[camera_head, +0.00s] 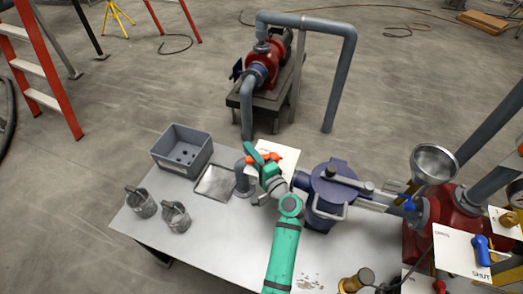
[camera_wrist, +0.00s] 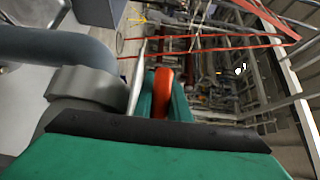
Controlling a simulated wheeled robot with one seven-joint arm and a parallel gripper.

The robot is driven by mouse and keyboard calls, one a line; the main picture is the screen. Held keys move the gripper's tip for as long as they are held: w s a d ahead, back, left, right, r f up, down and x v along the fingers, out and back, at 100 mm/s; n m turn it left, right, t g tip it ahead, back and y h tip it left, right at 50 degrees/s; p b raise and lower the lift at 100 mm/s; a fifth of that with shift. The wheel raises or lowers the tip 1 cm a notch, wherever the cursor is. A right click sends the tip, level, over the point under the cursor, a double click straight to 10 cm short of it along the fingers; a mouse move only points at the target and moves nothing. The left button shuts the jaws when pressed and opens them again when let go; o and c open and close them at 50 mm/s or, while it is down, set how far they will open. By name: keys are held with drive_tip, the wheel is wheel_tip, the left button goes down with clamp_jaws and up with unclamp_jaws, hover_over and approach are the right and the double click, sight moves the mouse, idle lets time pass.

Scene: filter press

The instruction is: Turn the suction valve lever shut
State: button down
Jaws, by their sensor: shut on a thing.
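The suction valve lever appears to be the orange-red lever (camera_head: 272,155) beside the grey pipe at the back edge of the metal table, in front of a white card. My green gripper (camera_head: 259,160) is at this lever, reaching over the table from the front. In the wrist view the orange lever (camera_wrist: 162,92) stands between the green fingers, and my gripper (camera_wrist: 164,100) is shut on it. The valve body is mostly hidden by my gripper and arm. The card's writing is largely covered.
A grey bin (camera_head: 181,152), a shallow tray (camera_head: 215,182) and two metal buckets (camera_head: 175,217) are at the left. A blue lidded vessel (camera_head: 329,195) stands close to my arm's right. A red pump (camera_head: 265,65) is behind. A blue lever (camera_head: 481,248) by a "SHUT" card is far right.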

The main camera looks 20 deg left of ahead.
drive_tip(key=shift+s+g, duration=0.15)
drive_tip(key=shift+g, duration=0.15)
drive_tip(key=c, duration=1.7)
unclamp_jaws()
